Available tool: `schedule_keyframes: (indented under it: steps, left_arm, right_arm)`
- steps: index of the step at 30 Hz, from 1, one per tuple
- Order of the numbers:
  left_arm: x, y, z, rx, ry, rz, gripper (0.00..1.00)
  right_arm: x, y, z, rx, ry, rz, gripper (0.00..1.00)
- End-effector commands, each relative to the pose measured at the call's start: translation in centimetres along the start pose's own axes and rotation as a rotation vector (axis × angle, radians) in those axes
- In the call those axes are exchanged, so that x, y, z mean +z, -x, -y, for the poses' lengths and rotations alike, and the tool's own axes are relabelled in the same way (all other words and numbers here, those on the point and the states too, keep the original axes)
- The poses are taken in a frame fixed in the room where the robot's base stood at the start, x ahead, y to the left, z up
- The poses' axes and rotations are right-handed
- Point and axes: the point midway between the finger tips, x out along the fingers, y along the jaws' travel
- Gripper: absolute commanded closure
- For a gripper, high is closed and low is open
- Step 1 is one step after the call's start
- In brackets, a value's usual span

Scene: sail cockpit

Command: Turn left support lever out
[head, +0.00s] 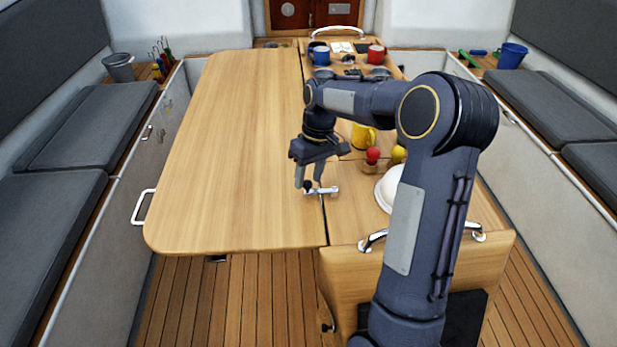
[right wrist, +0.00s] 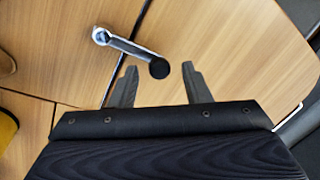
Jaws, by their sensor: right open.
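The support lever (head: 325,191) is a small metal arm with a dark knob, on the wooden table (head: 220,130) at the seam between the left leaf and the middle section. In the right wrist view the lever (right wrist: 128,46) shows a bright round pivot at one end and a black knob (right wrist: 159,68) at the other, lying across the dark seam. My right gripper (head: 309,187) is open above the lever. In the wrist view the knob is just beyond and between its fingertips (right wrist: 160,68); I cannot tell whether they touch it. My left gripper is not in view.
A yellow mug (head: 362,137), a red ball-topped item (head: 373,155), a yellow one (head: 398,153) and a white bowl (head: 387,190) stand right of the seam, partly behind my arm. Blue (head: 319,54) and red (head: 376,53) mugs stand farther back. The left leaf is clear.

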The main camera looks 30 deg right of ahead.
Motion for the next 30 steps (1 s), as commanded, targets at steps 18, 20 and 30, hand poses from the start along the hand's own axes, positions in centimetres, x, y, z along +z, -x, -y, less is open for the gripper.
schedule_keyframes:
  steps: [18,20,30]
  left_arm:
    - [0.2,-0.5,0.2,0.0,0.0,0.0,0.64]
    - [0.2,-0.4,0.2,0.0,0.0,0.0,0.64]
    - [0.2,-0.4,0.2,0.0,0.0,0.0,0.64]
  right_arm:
    - [0.0,7.0,0.0,0.0,0.001,0.0,0.57]
    - [0.0,7.0,0.0,0.0,0.001,0.0,0.57]
    - [0.0,6.9,0.0,0.0,0.001,-0.001,0.57]
